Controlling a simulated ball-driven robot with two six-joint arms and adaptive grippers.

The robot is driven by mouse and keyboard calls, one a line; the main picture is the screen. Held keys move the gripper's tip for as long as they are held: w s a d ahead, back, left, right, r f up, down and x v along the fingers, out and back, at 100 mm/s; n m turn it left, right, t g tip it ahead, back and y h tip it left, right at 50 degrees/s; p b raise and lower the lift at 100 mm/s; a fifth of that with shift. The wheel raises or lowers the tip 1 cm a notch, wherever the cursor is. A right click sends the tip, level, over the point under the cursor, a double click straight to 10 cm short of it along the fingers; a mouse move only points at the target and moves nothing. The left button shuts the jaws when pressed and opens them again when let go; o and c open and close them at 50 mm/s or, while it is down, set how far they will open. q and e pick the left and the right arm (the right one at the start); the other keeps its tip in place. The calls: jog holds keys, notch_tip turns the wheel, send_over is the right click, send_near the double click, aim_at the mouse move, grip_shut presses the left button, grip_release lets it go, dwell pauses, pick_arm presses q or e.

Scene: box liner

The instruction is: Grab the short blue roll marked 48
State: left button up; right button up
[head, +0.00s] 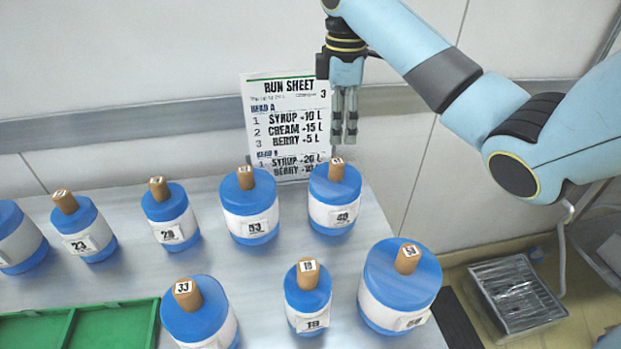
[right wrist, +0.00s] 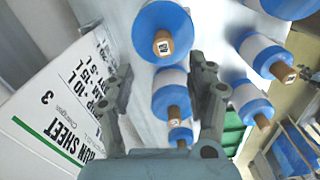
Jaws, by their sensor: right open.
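Several rolls with blue ends, white middles and brown core plugs stand upright on the grey table. The back-right roll (head: 334,197) has a label that seems to begin with 4; the second digit is unclear, and it may be the roll marked 48. My right gripper (head: 343,138) points down, open and empty, above and behind this roll in the head view, without visible contact. In the right wrist view its spread fingers (right wrist: 165,92) have rolls visible between and beyond them, with nothing held. My left gripper is not in view.
Other rolls stand near it: one marked 53 (head: 249,205) to the left, one marked 18 (head: 308,298) in front, and a larger one (head: 399,287) front right. A run sheet (head: 285,125) stands behind. A green tray (head: 120,328) lies front left.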

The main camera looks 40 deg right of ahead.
aim_at(338, 162)
jog(key=shift+w+a+r, duration=0.1)
jog(key=shift+w+a, duration=0.15)
jog(key=shift+w, duration=0.1)
jog(key=shift+s+f+b, duration=0.2)
jog(key=shift+f+b, duration=0.05)
jog(key=shift+b, duration=0.15)
jog(key=shift+s+f+b, duration=0.35)
jog(key=shift+f, duration=0.2)
jog(key=shift+s+f+b, duration=0.35)
jog(key=shift+f, duration=0.2)
jog(key=shift+w+f, duration=0.25)
jog(key=shift+f, duration=0.35)
jog(key=shift+w+f, duration=0.2)
jog(key=shift+f, duration=0.35)
notch_tip(338, 162, down, 4)
jog(key=shift+s+f+p, duration=0.15)
jog(key=shift+f+p, duration=0.1)
jog(key=shift+p, duration=0.3)
jog(key=shift+f, duration=0.3)
jog(key=shift+c, duration=1.7)
jog(key=c, duration=0.7)
grip_shut()
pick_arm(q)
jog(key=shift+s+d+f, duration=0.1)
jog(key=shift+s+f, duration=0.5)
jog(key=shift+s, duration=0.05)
